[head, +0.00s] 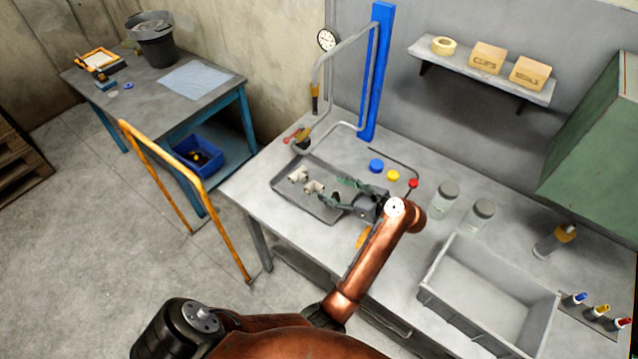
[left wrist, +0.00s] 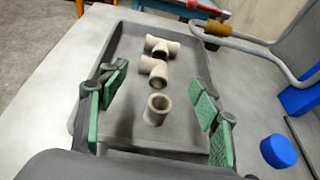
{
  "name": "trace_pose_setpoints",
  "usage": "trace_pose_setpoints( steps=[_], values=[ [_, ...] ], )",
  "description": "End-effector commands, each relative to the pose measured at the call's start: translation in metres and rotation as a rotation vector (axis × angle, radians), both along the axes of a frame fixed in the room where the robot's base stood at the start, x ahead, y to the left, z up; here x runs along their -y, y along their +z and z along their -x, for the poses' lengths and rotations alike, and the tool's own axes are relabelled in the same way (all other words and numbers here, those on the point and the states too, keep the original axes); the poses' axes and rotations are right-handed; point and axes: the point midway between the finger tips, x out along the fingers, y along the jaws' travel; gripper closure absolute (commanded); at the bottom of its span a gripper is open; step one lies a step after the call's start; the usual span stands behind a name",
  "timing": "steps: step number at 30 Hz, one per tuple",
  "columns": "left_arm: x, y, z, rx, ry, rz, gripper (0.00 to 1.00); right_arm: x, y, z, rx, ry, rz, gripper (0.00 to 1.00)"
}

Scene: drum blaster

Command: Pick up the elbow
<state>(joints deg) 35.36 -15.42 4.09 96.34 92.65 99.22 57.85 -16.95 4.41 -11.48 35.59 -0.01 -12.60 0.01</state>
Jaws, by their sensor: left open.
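Pale pipe fittings lie in a dark grey tray (head: 284,188) on the workbench. In the left wrist view three fittings lie in a row along the tray (left wrist: 124,50). The far one (left wrist: 161,46) looks like a tee, and the middle one (left wrist: 153,70) shows an open end. The nearest one (left wrist: 156,108), with a round opening facing up, looks like the elbow, though its full shape is hard to tell. My left gripper (head: 342,193) is open and empty over the tray, its green pads on either side of the nearest fitting. My right gripper is not in view.
A bent metal pipe stand with a gauge (head: 326,40) rises behind the tray. An empty grey bin (head: 490,285) is at the front right.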

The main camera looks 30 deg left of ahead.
Motion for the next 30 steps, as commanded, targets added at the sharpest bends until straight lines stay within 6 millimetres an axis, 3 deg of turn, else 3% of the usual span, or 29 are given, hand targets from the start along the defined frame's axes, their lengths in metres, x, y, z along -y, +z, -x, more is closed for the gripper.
trace_pose_setpoints(
  steps=[18,30],
  values=[
    [-0.053,-0.032,-0.003,-0.003,0.011,0.029,0.41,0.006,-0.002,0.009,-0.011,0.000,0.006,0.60],
    [-0.059,-0.035,-0.005,-0.002,0.005,0.030,0.45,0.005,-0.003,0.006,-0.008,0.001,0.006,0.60]
  ],
)
